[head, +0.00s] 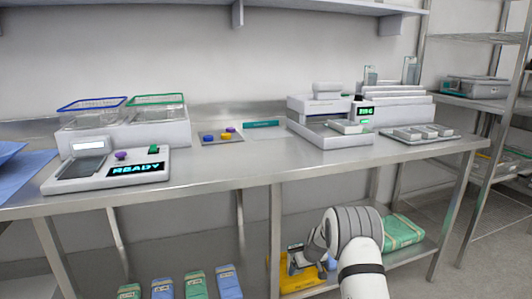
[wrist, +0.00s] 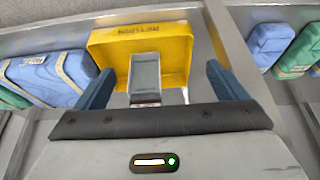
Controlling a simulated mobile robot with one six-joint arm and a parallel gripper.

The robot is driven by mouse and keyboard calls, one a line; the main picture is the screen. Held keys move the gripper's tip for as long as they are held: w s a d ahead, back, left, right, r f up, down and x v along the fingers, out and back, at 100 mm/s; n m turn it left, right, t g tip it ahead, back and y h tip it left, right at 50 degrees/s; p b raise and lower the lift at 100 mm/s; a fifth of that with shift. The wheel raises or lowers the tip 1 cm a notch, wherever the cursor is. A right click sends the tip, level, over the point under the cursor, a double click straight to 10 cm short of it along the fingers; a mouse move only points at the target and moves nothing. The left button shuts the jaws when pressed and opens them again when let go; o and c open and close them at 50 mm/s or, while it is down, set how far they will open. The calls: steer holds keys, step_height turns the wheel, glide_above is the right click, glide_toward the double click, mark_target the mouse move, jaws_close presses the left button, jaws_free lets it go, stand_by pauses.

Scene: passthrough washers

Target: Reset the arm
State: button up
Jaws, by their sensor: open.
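My gripper (wrist: 166,90) is open in the wrist view, its two blue fingers wide apart. Between and beyond the fingers is a yellow bin (wrist: 185,50) with dark lettering on its far wall. A grey object (wrist: 146,72) stands in the bin, between the fingers and apart from both. In the head view my arm reaches down in front of the table to the lower shelf, and the yellow bin (head: 300,284) shows there, partly hidden by my arm. The fingertips are hard to make out in the head view.
Blue and green wrapped packs lie on the lower shelf on both sides of the bin, such as a blue pack (wrist: 45,78) and a green pack (head: 402,231). The steel table (head: 230,165) above holds a panel reading READY (head: 105,172) and a white machine (head: 330,122). A rack (head: 490,100) stands at the right.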

steer(key=s+r+p, duration=0.5)
steer(key=s+r, duration=0.1)
steer(key=r, duration=0.6)
steer(key=s+a+r+m+p, duration=0.1)
steer(key=s+r+p, duration=0.4)
steer(key=r, duration=0.7)
steer(key=s+r+p, duration=0.4)
steer(key=s+r, duration=0.3)
steer(key=r, duration=0.5)
steer(key=s+r+m+p, duration=0.1)
steer(key=s+r+p, duration=0.5)
steer(key=s+r, duration=0.4)
steer(key=s+d+r+m+g+h+p, duration=0.1)
steer(key=s+r+p, duration=0.6)
steer(key=s, duration=1.2)
step_height(320, 180, up, 3)
steer(key=shift+s+r+m+g, duration=0.15)
steer(key=shift+m+g, duration=0.15)
